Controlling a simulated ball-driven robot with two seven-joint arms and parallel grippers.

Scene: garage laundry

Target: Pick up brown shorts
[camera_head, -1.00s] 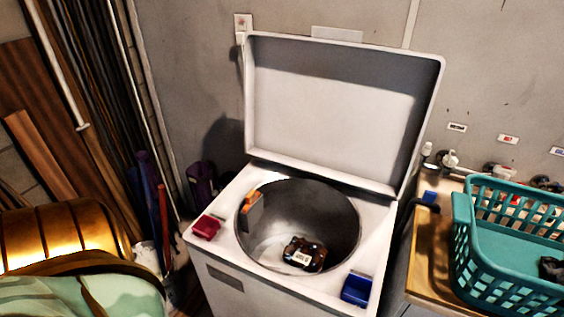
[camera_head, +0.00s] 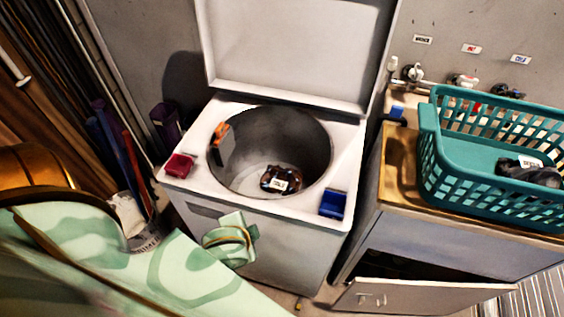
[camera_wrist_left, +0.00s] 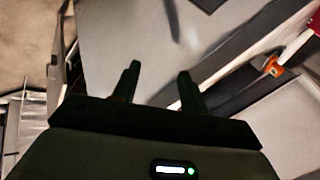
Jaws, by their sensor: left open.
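A small brown bundle with a white label, which looks like the brown shorts (camera_head: 268,180), lies at the bottom of the open washer drum (camera_head: 305,135) in the head view. My left arm reaches in from the lower left, and its green and gold part stands in front of the washer's front panel. The left gripper (camera_wrist_left: 159,70) shows in the left wrist view with its two dark fingers apart and nothing between them. It is apart from the bundle, which I do not make out in that view. My right gripper is not in view.
The washer lid (camera_head: 300,45) stands raised. A red box (camera_head: 179,165) and a blue box (camera_head: 332,204) sit on the washer's rim corners. An orange-and-grey item (camera_head: 220,135) is at the drum's left edge. A teal basket (camera_head: 480,207) holding dark cloth stands on the right counter.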

